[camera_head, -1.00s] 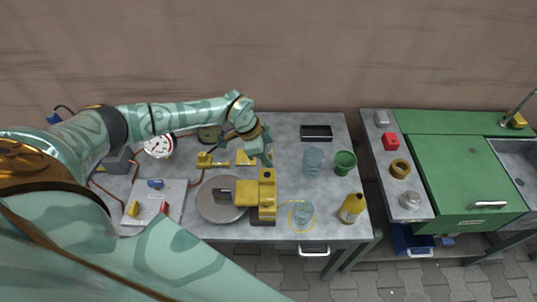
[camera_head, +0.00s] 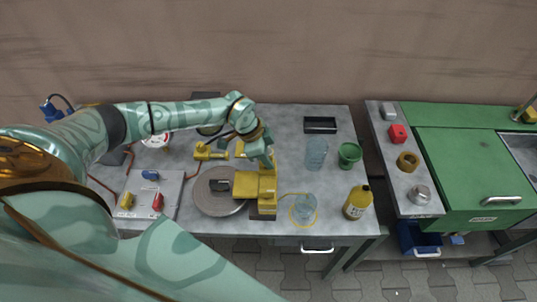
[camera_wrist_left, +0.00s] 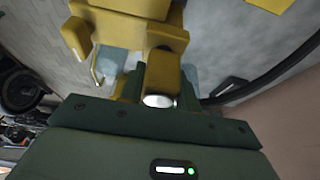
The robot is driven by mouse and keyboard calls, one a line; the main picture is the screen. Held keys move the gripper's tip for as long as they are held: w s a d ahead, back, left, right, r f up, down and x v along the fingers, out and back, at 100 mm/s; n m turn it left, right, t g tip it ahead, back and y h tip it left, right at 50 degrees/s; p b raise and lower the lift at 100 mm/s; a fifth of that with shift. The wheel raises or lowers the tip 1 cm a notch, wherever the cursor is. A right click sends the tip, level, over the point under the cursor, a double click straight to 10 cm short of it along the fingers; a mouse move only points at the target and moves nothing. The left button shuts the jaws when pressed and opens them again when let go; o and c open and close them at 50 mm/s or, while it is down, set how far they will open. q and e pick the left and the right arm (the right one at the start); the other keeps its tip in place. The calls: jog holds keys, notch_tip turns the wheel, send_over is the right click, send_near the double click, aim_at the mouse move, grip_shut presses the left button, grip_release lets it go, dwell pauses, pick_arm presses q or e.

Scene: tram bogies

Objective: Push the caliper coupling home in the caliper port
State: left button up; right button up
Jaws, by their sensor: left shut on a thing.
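The yellow caliper (camera_head: 258,186) stands on the grey bench beside the round brake disc (camera_head: 213,202), with part of it over the disc. My left gripper (camera_head: 264,160) is at the caliper's far end, pointing down. The yellow caliper (camera_wrist_left: 128,30) lies just beyond the fingertips. The port and the depth of the coupling are hidden. My right gripper does not show.
A plate with coloured handles (camera_head: 138,203) lies left of the disc. A clear cup (camera_head: 316,153), green cup (camera_head: 349,155), yellow bottle (camera_head: 356,203) and black tray (camera_head: 320,125) stand to the right. A thin yellow line (camera_head: 292,196) runs from the caliper to a clear jar (camera_head: 305,207).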

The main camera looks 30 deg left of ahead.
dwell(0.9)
pick_arm(q)
jog(key=shift+p, duration=0.4)
dwell(0.6)
jog(key=shift+p, duration=0.5)
dwell(0.5)
jog(key=shift+p, duration=0.35)
jog(key=shift+f, duration=0.6)
